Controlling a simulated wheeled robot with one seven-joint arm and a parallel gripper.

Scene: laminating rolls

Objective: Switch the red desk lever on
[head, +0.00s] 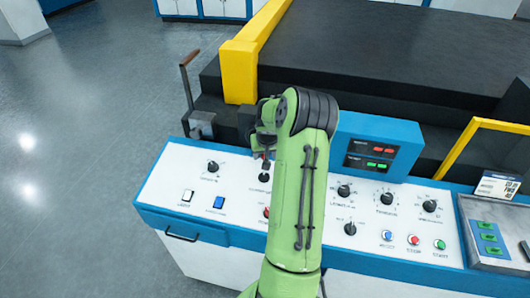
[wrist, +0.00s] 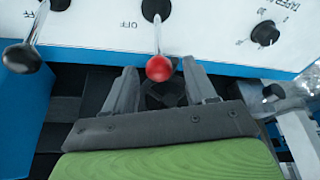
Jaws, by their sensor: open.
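The red desk lever shows in the wrist view as a metal rod with a red ball end (wrist: 158,68), rising from a black round base on the white panel. An OFF label is printed beside the base. My gripper (wrist: 161,70) is open, with a grey finger on each side of the red ball. Gaps show between ball and fingers; I cannot tell how deep the ball sits between them. In the head view my green arm reaches over the desk and hides most of the lever; its black base (head: 264,177) shows.
A second lever with a black ball (wrist: 21,57) stands left in the wrist view. The white control desk (head: 165,180) carries several knobs and buttons. A blue display box (head: 400,135) stands right of my arm. A brown-handled lever (head: 188,90) rises at the back left.

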